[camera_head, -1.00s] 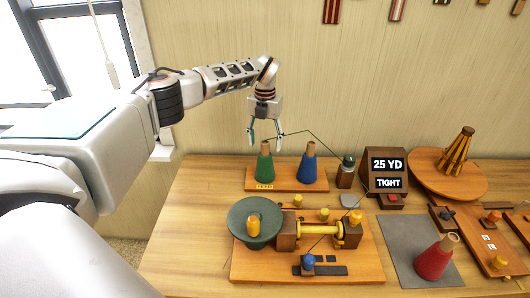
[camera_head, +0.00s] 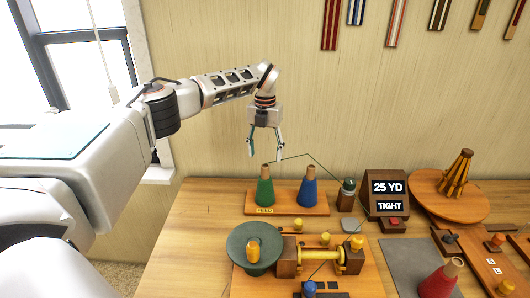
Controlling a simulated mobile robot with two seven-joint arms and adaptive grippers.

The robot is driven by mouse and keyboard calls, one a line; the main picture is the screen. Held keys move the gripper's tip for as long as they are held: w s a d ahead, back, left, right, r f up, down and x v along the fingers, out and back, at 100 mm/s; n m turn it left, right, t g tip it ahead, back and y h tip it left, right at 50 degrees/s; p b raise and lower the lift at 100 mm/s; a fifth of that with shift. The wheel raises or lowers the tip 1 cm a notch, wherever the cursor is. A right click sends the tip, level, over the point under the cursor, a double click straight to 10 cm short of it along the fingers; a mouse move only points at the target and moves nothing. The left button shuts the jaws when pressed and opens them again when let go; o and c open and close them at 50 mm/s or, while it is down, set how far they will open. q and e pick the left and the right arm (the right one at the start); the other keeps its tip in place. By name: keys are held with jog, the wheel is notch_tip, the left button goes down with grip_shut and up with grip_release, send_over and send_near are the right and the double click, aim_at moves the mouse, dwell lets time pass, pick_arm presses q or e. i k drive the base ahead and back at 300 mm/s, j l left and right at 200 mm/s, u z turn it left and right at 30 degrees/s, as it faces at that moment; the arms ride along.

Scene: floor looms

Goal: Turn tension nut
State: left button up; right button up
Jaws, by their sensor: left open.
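A dark wooden post (camera_head: 347,202) with a rounded green knob (camera_head: 348,185) on top stands right of the cone board; it may be the tension nut, but I cannot tell for sure. A dark thread runs from near the green cone (camera_head: 265,190) over to this post. The display (camera_head: 386,196) beside it reads "25 YD" and "TIGHT". My left gripper (camera_head: 265,152) is open and empty, pointing down above the green cone, left of the post and apart from it. My right gripper is out of view.
A blue cone (camera_head: 309,190) stands beside the green one on a wooden board (camera_head: 288,207). In front are a green round dish (camera_head: 254,262) and a yellow spool winder (camera_head: 322,255). A red cone (camera_head: 440,281) and a round turntable (camera_head: 470,205) are at right. The table's left side is clear.

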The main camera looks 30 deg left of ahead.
aim_at(349, 183)
jog(key=k+l, duration=0.2)
jog(key=l, duration=0.2)
jog(key=k+l, duration=0.2)
jog(key=l, duration=0.2)
jog(key=k+l, duration=0.2)
jog(key=l, duration=0.2)
